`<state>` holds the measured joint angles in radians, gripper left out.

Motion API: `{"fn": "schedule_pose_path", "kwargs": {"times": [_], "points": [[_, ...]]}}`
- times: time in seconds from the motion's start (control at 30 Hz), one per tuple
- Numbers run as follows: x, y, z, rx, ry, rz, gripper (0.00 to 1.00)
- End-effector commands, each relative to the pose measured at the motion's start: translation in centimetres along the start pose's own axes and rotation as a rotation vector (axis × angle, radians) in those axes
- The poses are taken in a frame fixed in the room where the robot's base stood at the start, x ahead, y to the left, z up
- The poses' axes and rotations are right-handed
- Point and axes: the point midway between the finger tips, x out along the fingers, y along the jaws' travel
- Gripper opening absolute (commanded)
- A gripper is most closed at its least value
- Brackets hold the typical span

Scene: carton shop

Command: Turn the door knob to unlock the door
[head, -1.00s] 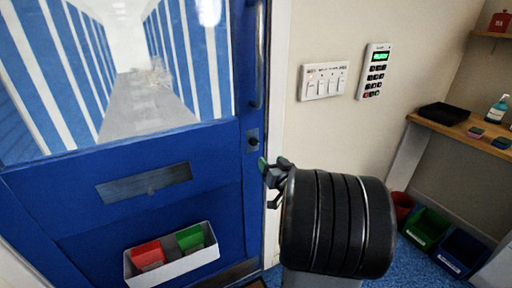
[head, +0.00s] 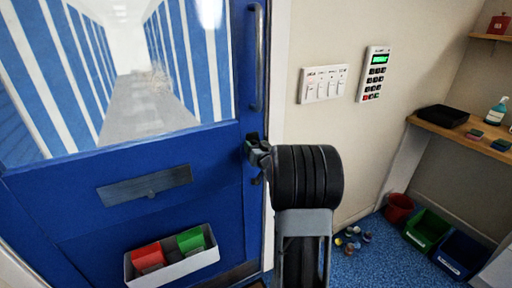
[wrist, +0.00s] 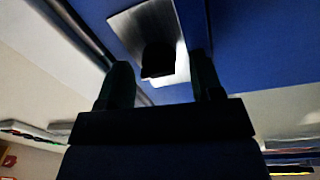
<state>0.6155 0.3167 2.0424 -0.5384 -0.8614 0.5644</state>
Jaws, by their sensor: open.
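The blue door (head: 60,195) fills the left of the head view and is closed in its frame. In the wrist view the dark door knob (wrist: 158,60) sits on a silver plate (wrist: 135,22). My gripper (head: 252,148) is at the door's right edge, below the long handle, and covers the knob in the head view. In the wrist view its two fingers are apart, one on either side of the knob. I cannot tell whether they touch it.
A long vertical handle (head: 258,60) is above my gripper. A tray (head: 172,268) with red and green items hangs low on the door. Switches (head: 324,84) and a keypad (head: 374,74) are on the wall. Bins (head: 427,229) and small loose items (head: 352,238) are on the floor at right.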

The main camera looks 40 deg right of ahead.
Motion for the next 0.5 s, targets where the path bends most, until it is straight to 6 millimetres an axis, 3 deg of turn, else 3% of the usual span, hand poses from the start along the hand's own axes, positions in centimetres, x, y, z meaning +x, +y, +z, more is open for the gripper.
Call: {"fn": "schedule_pose_path", "kwargs": {"times": [0.27,0.5], "points": [[0.07,0.01,0.0,0.0,0.0,0.0,0.6],[0.05,0.02,-0.01,0.0,0.0,0.001,0.37]]}}
